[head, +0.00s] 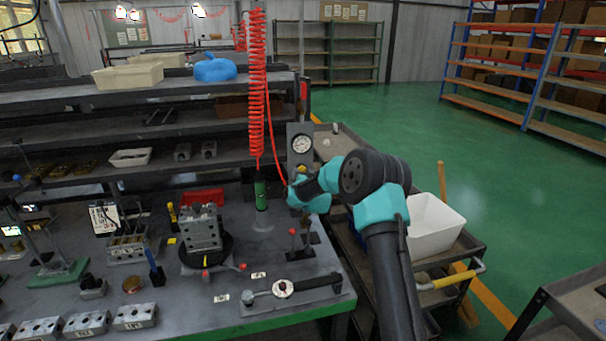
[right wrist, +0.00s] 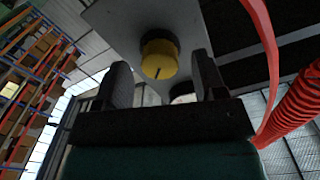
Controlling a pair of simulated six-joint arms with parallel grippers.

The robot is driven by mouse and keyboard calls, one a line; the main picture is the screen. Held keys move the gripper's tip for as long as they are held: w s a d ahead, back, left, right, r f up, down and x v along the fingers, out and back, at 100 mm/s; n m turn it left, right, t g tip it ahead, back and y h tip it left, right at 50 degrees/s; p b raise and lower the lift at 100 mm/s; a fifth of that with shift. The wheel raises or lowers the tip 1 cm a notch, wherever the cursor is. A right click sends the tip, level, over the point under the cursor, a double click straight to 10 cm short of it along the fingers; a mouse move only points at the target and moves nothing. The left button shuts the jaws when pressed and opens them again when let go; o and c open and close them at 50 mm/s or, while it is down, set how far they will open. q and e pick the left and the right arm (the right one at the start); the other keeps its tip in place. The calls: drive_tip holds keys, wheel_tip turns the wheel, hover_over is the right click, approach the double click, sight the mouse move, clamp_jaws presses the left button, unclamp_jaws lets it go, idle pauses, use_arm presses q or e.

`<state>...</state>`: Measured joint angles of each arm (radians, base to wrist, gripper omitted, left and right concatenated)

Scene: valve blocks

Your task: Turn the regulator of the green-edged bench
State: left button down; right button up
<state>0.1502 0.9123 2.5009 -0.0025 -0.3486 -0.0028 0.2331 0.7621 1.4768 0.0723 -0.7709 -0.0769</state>
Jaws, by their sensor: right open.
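The regulator is a grey upright panel (head: 300,131) with a round white gauge (head: 301,144), at the back right of the green-edged bench (head: 262,328). Its yellow knob (right wrist: 159,60) has a dark collar and a dark line on its face. In the head view, my teal right gripper (head: 298,179) is in front of the panel's lower part and mostly hides the knob. In the right wrist view, my right gripper (right wrist: 161,66) is open, with one dark finger on each side of the knob. Contact is not visible. My left gripper is not in view.
A red coiled hose (head: 257,80) hangs just left of the panel; it also shows close by in the right wrist view (right wrist: 296,108). A green cylinder (head: 261,194) stands below it. A red-knobbed lever (head: 293,233) stands in front. A white bin (head: 432,225) sits on the right cart.

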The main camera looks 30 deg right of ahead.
drive_tip(key=shift+x, duration=0.8)
drive_tip(key=c, duration=0.9)
drive_tip(key=shift+m, duration=0.3)
drive_tip(key=m, duration=0.8)
